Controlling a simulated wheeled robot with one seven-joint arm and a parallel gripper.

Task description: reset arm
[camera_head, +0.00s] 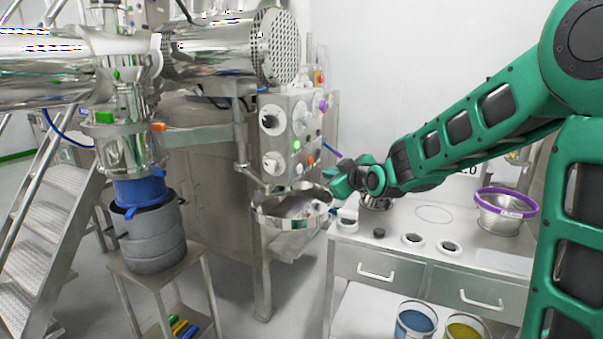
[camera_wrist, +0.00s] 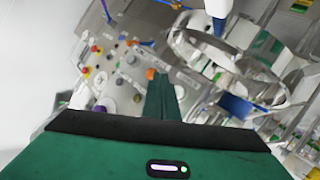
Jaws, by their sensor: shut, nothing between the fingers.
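My green arm reaches in from the right in the head view. My gripper (camera_head: 333,186) is at the right side of the steel pan (camera_head: 290,218) under the control panel (camera_head: 291,135). In the wrist view the gripper's green fingers (camera_wrist: 163,98) are together with nothing between them. The control panel with its coloured knobs (camera_wrist: 122,70) lies beyond the fingertips there. The steel ring of the pan (camera_wrist: 205,45) is to their upper right. I cannot tell whether the gripper touches the pan.
A steel counter (camera_head: 385,232) with drawers stands below the arm. A purple-rimmed bowl (camera_head: 505,212) sits on its right part. Blue (camera_head: 415,320) and yellow (camera_head: 464,331) tubs are below. A grey drum (camera_head: 152,238) on a stand and metal stairs (camera_head: 45,235) are at left.

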